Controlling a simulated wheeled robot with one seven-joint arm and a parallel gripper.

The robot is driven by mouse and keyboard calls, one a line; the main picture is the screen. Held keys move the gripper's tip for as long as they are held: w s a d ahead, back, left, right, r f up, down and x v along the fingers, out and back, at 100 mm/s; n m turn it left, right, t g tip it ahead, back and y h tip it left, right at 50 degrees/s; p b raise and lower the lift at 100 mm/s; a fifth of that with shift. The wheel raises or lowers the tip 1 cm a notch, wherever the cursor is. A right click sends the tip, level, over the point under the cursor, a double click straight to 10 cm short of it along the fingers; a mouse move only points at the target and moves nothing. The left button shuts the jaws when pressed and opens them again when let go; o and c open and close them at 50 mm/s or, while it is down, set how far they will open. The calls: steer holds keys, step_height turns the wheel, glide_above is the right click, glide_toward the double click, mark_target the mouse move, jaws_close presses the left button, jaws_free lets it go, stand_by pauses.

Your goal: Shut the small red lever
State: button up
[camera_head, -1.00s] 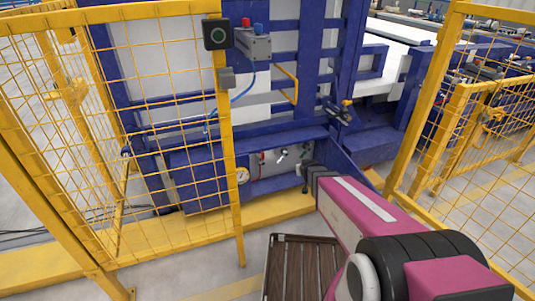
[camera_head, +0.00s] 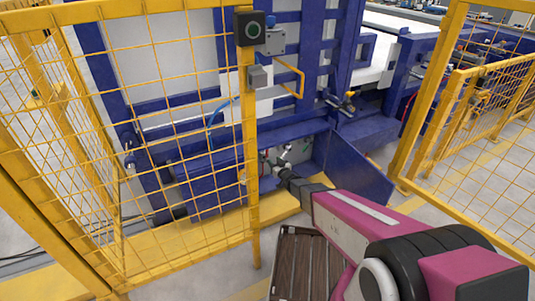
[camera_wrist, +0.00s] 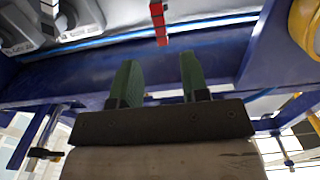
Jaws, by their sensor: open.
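The small red lever (camera_wrist: 158,22) shows in the wrist view at the top, a little left of centre, as a narrow red bar hanging down. My gripper (camera_wrist: 158,60) has two green fingers, spread apart with nothing between them. The lever lies beyond the fingertips, roughly in line with the gap between them, and looks apart from them. In the head view my gripper (camera_head: 280,172) is at the recessed panel under the blue frame, just right of the yellow post. The lever is too small or hidden to make out there.
A yellow post (camera_head: 252,190) of the mesh fence stands close left of my gripper. A blue plate (camera_head: 355,180) juts out on the right. In the wrist view, a blue beam (camera_wrist: 60,78) crosses behind the fingers, and grey housings (camera_wrist: 85,15) sit upper left.

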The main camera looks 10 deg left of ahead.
mark_target(267, 153)
steer(key=x, duration=0.9)
jaws_close()
